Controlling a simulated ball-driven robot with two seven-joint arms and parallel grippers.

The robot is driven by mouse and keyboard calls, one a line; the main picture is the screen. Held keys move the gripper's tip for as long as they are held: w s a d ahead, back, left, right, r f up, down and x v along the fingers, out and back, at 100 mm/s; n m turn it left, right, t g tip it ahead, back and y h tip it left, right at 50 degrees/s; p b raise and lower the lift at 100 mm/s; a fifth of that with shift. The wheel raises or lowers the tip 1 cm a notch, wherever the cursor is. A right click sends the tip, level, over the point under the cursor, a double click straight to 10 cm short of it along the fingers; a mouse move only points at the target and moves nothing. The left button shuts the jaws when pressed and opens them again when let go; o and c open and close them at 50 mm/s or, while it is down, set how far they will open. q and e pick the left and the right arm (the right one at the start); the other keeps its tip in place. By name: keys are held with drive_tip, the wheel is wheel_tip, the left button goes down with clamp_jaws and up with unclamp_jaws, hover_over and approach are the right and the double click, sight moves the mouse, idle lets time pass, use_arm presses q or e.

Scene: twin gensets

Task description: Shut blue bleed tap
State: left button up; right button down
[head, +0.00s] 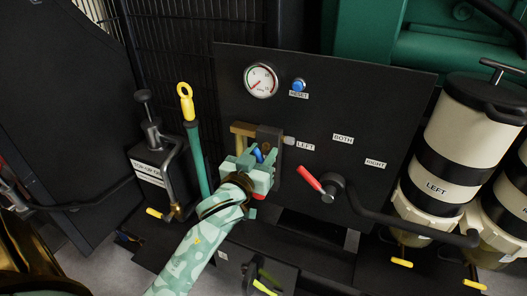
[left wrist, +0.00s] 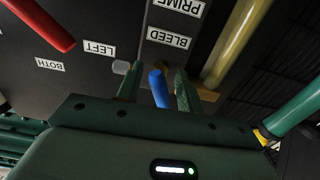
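The blue bleed tap handle (head: 258,155) shows in the head view low on the left side of the black panel. It is partly hidden by my left gripper (head: 262,160). In the left wrist view the blue handle (left wrist: 159,88) stands between the two fingers of my left gripper (left wrist: 156,80), with a gap visible on each side. The gripper is open around the handle. A BLEED label (left wrist: 168,39) is just beyond it. The tap's body is mostly hidden. My right gripper is not in view.
A red-handled lever (head: 311,180) is right of my gripper. A brass pipe (head: 242,129) and a green tube with a yellow ring (head: 186,104) are close on the left. A gauge (head: 261,80) is above. Cream filter canisters (head: 470,132) stand at right.

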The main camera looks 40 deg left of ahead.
use_arm(q)
clamp_jaws()
